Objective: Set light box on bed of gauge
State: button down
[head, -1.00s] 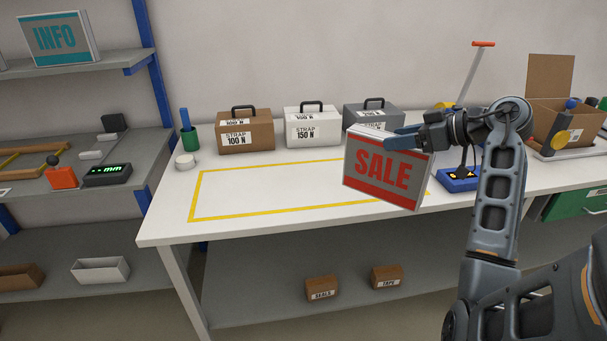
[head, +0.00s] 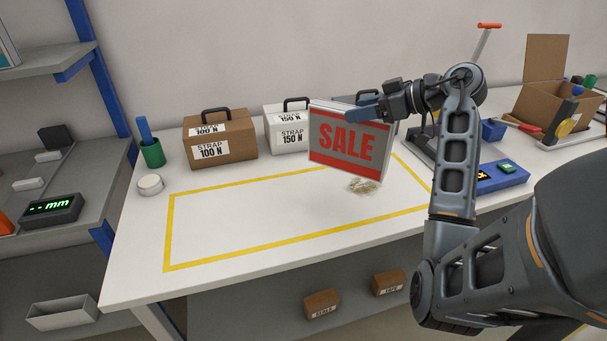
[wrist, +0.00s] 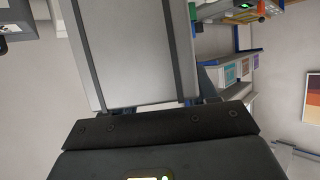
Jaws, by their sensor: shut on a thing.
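The light box (head: 345,145), a grey box with a red and white SALE face, hangs upright above the back right part of the table. My gripper (head: 362,112) is shut on its upper right part. In the wrist view its plain grey panel (wrist: 130,50) fills the upper middle. The gauge seems to be the device on the left shelf, with a dark display reading "-- mm" (head: 50,208), pale blocks (head: 48,156) and a dark block behind. Its bed is hard to make out. My gripper is well to the right of it.
The white table (head: 140,255) has a yellow taped rectangle with small pale scraps (head: 362,186). Behind stand a brown strap case (head: 220,137), a white one (head: 288,130), and a green cup (head: 152,153). A blue device (head: 500,177) and open carton (head: 545,95) are at right.

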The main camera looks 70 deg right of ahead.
aim_at(349, 140)
jog(key=w+a+f, duration=0.4)
jog(key=w+f, duration=0.5)
jog(key=f, duration=0.1)
jog(key=shift+w+a+f+p, duration=0.2)
jog(key=shift+w+a+p, duration=0.15)
jog(key=shift+a+p, duration=0.05)
jog(key=shift+f, duration=0.15)
jog(key=shift+c, duration=1.6)
grip_release()
jog(key=v, duration=1.2)
jog(key=shift+b, duration=0.35)
